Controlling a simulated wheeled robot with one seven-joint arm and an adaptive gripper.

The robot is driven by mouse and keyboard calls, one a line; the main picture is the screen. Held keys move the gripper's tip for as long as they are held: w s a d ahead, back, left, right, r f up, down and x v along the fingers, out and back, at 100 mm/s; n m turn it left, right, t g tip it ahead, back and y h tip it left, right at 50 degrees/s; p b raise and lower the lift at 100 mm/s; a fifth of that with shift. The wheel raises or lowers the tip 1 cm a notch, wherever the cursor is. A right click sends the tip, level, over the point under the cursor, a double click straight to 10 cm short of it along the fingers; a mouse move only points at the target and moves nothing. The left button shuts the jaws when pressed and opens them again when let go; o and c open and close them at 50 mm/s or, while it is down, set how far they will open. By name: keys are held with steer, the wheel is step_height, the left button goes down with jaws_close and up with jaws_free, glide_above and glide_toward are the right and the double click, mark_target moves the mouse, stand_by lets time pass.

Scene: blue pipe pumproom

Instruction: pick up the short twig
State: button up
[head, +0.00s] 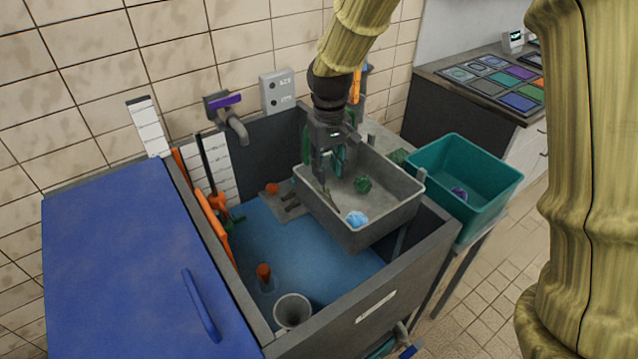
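A thin brown stick, which looks like the short twig (333,201), lies in the grey tray (402,205), near its left front part. My gripper (330,177) points down over the left part of the tray, just above and behind the twig in the picture. Its dark and green fingers overlap in this view, so their gap is unclear. I see nothing clearly held between them, and I cannot tell whether a fingertip touches the twig. A green crumpled lump (362,184) and a light blue lump (356,218) also lie in the tray.
The tray sits over the right side of a deep grey sink (400,268) with blue water (290,240). A teal bin (490,190) holding a purple object stands at right. A tap (236,128) juts from the wall. A blue lid (120,260) lies at left.

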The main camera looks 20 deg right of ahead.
mark_target(327, 200)
steer(key=shift+s+f+p, duration=0.2)
steer(key=shift+s+f, duration=0.25)
steer(key=shift+f, duration=0.2)
steer(key=shift+s+f+p, duration=0.15)
steer(key=shift+s+f, duration=0.25)
steer(key=shift+f, duration=0.55)
steer(key=shift+w+f, duration=1.05)
steer(key=shift+f, duration=0.15)
steer(key=shift+s+f+p, duration=0.3)
steer(key=shift+s+p, duration=0.15)
steer(key=f, duration=0.1)
steer(key=w+f, duration=0.1)
steer(key=f, duration=0.1)
steer(key=shift+d+p, duration=0.1)
steer(key=shift+p, duration=0.25)
steer(key=shift+f, duration=0.3)
steer(key=shift+s, duration=0.25)
steer(key=shift+f, duration=0.1)
steer(key=shift+w, duration=0.1)
steer(key=c, duration=0.5)
